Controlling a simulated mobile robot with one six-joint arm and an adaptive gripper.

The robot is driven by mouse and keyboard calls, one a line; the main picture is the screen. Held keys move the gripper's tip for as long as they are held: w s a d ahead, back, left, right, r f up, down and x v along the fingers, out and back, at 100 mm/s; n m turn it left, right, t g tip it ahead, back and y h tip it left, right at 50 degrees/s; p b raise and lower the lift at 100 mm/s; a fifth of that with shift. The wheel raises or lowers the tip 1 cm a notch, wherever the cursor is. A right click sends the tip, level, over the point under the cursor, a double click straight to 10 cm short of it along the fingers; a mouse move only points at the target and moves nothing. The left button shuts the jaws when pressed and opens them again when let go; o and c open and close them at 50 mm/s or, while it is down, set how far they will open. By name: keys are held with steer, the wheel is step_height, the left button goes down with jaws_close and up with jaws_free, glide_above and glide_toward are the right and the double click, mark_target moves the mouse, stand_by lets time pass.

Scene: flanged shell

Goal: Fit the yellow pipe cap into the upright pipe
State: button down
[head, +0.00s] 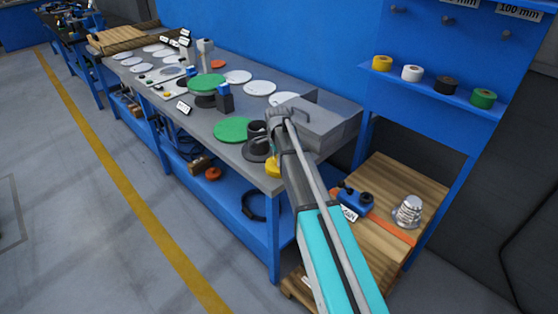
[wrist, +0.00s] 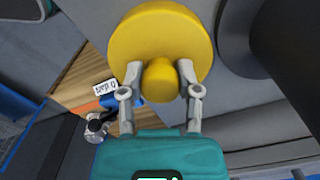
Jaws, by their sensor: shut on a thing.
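The yellow pipe cap (wrist: 160,32) is a round disc with a central knob. My gripper (wrist: 160,74) is shut on the knob, one finger on each side. In the head view the cap (head: 272,166) shows partly, left of my arm near the bench's front edge; my fingers are hidden there. The upright pipe (head: 257,134) is a dark cylinder on a round flange, standing on the bench just behind the cap. In the wrist view the dark pipe (wrist: 292,40) is at the right, cut off by the frame edge. The cap is apart from the pipe there.
The grey bench (head: 215,143) carries green discs (head: 233,129), white discs and a grey block (head: 318,126) right of the pipe. A wooden pallet (head: 385,215) with a blue object and a silver part stands at the right. Tape rolls (head: 412,73) sit on a shelf above.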

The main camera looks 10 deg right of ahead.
steer(key=shift+r, duration=0.2)
step_height(320, 180, up, 2)
steer(key=shift+r+p, duration=0.1)
steer(key=shift+p, duration=1.05)
steer(key=s+a+r+p, duration=0.2)
steer(key=s+r+p, duration=0.8)
steer(key=s, duration=0.4)
steer(key=shift+r, duration=0.2)
